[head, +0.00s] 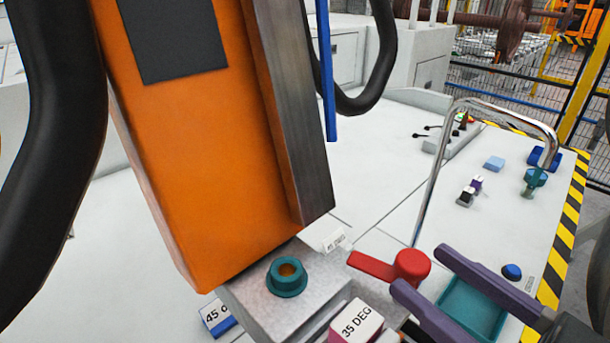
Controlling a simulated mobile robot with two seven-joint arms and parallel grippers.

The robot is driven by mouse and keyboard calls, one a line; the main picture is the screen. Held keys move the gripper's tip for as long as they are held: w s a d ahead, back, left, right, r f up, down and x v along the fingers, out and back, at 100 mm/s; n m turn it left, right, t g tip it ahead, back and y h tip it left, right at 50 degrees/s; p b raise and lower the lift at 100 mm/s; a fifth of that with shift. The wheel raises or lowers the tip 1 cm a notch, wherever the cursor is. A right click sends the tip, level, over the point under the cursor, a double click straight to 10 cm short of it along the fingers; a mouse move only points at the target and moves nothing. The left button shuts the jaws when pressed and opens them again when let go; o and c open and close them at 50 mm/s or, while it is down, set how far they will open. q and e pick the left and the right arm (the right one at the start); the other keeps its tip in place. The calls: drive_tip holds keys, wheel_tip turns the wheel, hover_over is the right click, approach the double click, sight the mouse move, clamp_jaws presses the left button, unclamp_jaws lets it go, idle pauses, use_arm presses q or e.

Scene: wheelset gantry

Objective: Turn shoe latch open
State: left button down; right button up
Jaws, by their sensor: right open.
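The red shoe latch (377,267) has a round hub and a flat lever that points left toward the metal shoe block. The grey shoe block (325,282) has a teal ring (287,277) on top. My right gripper (420,271) has two purple fingers that come in from the lower right. They are open, with their tips close to the latch hub. I cannot tell whether they touch it. My left gripper is not in view.
A large orange column (200,150) with a steel rail stands over the block. Labelled blocks, "35 DEG" (356,325) and "45" (217,317), sit by it. A teal tray (473,308) lies behind the fingers. A chrome hoop (433,185) rises from the white deck.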

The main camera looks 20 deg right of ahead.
drive_tip(key=x, duration=0.6)
drive_tip(key=shift+w+p, duration=0.2)
drive_tip(key=shift+p, duration=0.15)
drive_tip(key=shift+c, duration=0.4)
clamp_jaws()
